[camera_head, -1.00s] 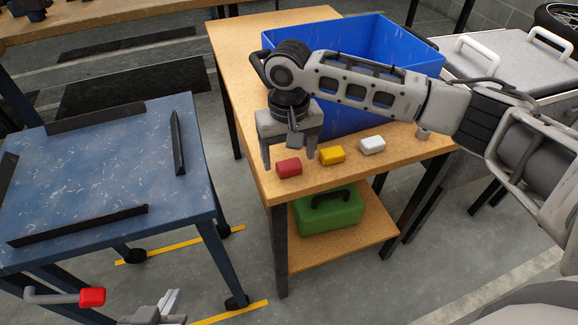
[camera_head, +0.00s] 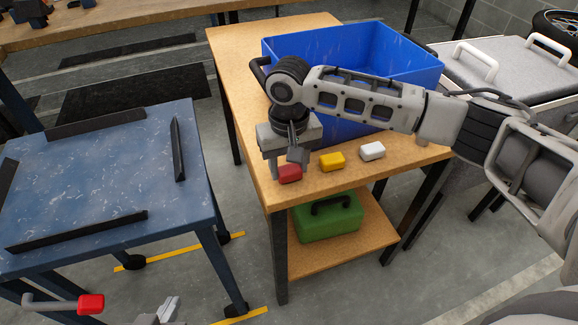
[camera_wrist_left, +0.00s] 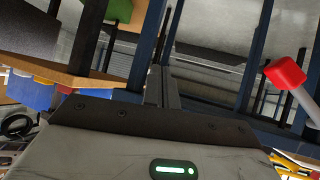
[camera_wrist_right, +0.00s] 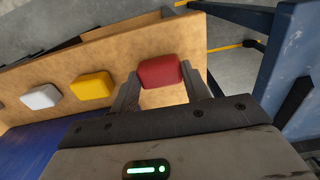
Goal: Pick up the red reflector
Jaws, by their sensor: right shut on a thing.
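The red reflector (camera_head: 290,174) is a small rounded block near the front left corner of the wooden table. My right gripper (camera_head: 283,170) reaches down over it, with a finger on each side. In the right wrist view the red reflector (camera_wrist_right: 159,71) sits between the two fingertips (camera_wrist_right: 160,82), and the gripper is shut on it. I cannot see clear lift off the tabletop. My left gripper (camera_head: 160,311) is at the bottom edge of the head view, far from the reflector. In the left wrist view its fingers (camera_wrist_left: 162,85) are together, with nothing between them.
A yellow block (camera_head: 332,161) and a white block (camera_head: 372,150) lie to the right of the reflector. A blue bin (camera_head: 400,65) stands behind them. A green case (camera_head: 330,222) is on the lower shelf. A blue table (camera_head: 100,185) with black rails stands left. A red-tipped lever (camera_head: 90,304) is near my left gripper.

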